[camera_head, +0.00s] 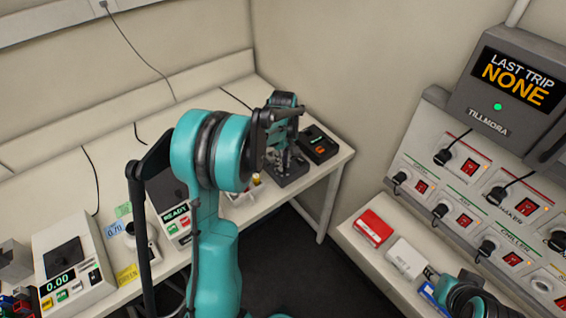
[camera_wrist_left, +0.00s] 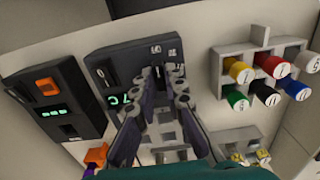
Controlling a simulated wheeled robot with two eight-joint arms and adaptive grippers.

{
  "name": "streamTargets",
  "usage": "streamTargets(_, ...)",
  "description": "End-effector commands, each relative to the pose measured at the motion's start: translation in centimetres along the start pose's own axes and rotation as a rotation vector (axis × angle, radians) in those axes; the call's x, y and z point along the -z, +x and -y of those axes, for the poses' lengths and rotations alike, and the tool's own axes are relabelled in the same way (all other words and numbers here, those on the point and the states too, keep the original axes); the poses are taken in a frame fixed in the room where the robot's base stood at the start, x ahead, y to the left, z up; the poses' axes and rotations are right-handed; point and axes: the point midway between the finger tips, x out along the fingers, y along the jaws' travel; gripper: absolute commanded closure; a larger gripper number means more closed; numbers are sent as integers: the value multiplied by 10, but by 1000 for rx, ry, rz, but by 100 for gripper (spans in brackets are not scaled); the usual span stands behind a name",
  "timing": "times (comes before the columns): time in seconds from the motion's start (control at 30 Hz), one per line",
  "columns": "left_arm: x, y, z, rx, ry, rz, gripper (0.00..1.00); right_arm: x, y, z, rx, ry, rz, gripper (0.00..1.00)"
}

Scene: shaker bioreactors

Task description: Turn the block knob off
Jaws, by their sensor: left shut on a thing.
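The block unit (camera_wrist_left: 97,72) is a dark grey box on the white bench, with a green display and a panel with white marks. In the head view its dark base (camera_head: 292,178) shows below my gripper. My left gripper (camera_wrist_left: 163,84) reaches down over the panel, its two fingers close together around the knob. The fingers hide most of the knob and part of the display, so its pointer cannot be read. In the head view the left gripper (camera_head: 284,158) is at the far right end of the bench.
A black device with an orange button (camera_head: 318,144) stands right beside the block unit. A rack of colour-capped tubes (camera_wrist_left: 260,52) is on its other side. A wall panel (camera_head: 470,190) with red switches and plugs is at the right. A red box (camera_head: 372,228) lies below it.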

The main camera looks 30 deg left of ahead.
Motion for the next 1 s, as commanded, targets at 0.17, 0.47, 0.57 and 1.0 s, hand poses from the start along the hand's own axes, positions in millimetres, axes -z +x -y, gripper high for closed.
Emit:
streamTargets(0.17, 1, -1, 0, -2, -1, -2, 100, 0, 0, 0, 0, 0, 0, 60)
streamTargets(0.47, 0, 0, 0, -1, 0, -1, 68, 0, 0, 0, 0, 0, 0, 60)
streamTargets(0.57, 0, 0, 0, -1, 0, -1, 68, 0, 0, 0, 0, 0, 0, 60)
streamTargets(1.0, 0, -61, 0, -1, 0, -1, 68, 0, 0, 0, 0, 0, 0, 60)
